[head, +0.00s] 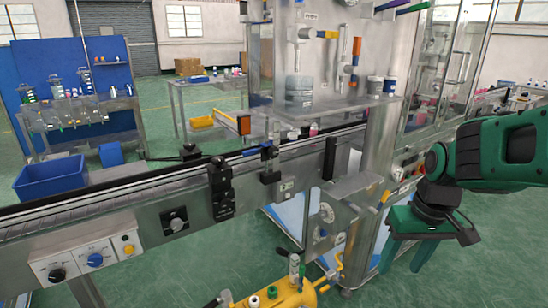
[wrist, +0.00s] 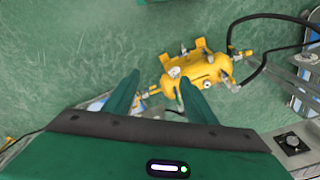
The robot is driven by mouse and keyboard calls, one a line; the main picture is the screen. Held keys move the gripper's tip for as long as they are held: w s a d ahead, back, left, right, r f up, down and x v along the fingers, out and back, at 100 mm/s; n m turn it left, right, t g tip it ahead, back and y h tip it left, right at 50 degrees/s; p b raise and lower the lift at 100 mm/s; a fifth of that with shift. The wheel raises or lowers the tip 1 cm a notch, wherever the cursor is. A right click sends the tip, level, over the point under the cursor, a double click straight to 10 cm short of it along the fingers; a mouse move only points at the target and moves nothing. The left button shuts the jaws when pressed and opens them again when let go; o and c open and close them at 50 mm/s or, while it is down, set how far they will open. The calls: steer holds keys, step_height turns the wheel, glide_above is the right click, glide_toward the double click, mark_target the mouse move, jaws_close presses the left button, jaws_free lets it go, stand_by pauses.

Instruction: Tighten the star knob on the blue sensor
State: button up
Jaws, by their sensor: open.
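A small blue part (head: 268,151), which looks like the blue sensor, sits on a black bracket (head: 270,176) at the conveyor's near rail in the head view. Its star knob is too small to tell apart. My gripper (head: 402,262) is at the right, pointing down, well apart from the sensor and to its right and lower in the picture. Its green fingers are spread with nothing between them. They also show in the wrist view (wrist: 160,78), over the floor and beside a yellow tank. The sensor cannot be made out in the wrist view.
The conveyor (head: 110,193) runs across the left, with a taller black sensor mount (head: 220,188) on its near side. The steel crimping machine (head: 383,150) stands between my gripper and the bracket. The yellow tank (wrist: 207,68) with black hoses is low down. Green floor is open at right.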

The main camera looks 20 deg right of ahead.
steer(key=w+a+f+n+t+y, duration=0.1)
steer(key=w+a+n+t, duration=0.1)
steer(key=w+a+n, duration=0.35)
steer(key=w+a+f+n+t+y, duration=0.2)
steer(key=w, duration=0.6)
steer(key=n+t+y, duration=0.1)
steer(key=t+y, duration=0.1)
steer(key=t, duration=1)
glide_toward(275, 153)
steer(key=shift+x, duration=4.45)
steer(key=c, duration=1)
